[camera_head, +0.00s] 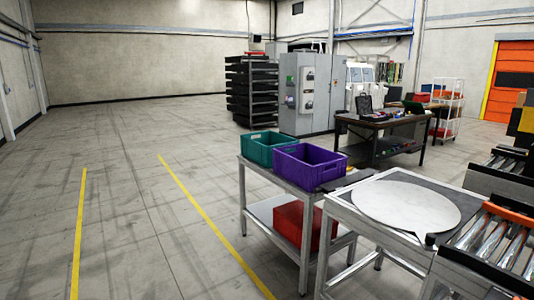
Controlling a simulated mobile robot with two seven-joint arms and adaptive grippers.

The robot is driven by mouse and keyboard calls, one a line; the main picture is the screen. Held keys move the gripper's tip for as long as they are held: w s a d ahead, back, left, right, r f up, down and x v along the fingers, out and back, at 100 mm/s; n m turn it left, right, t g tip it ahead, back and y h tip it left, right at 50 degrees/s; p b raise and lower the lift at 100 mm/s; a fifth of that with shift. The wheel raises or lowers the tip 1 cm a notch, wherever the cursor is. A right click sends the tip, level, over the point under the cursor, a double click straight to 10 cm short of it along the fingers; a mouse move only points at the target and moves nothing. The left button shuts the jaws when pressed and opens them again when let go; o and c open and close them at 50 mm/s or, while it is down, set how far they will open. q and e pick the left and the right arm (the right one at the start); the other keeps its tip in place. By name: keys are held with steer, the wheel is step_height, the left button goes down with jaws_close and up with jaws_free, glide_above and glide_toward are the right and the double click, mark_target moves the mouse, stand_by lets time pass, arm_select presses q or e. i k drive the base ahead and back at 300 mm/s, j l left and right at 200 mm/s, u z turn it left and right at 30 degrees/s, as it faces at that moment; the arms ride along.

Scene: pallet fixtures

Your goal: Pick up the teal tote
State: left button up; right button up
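The teal tote (269,137) sits upright on the top shelf of a metal table (255,167), at the table's far left side. It looks open and its inside is dark. A purple tote (303,176) stands right next to it, nearer to me, and hides part of its near right side. Neither of my grippers is in view.
A red tote (299,224) is on the table's lower shelf. A dark workbench (385,121) is behind. The floor at left, with yellow lines (207,218), is clear.

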mark_target(259, 151)
steer(key=i+j+u, duration=0.2)
steer(key=i, duration=0.25)
steer(key=i+u, duration=0.25)
steer(key=i, duration=0.2)
steer(key=i+u, duration=0.15)
steer(key=i, duration=1.5)
steer(key=i+j+z, duration=0.2)
steer(key=i, duration=0.3)
steer(key=i+z, duration=0.15)
steer(key=i, duration=0.35)
steer(key=i+j+z, duration=0.2)
steer(key=i, duration=0.25)
steer(key=i+j+z, duration=0.2)
steer(key=z, duration=0.15)
steer(key=i+j+z, duration=0.55)
steer(key=z, duration=0.15)
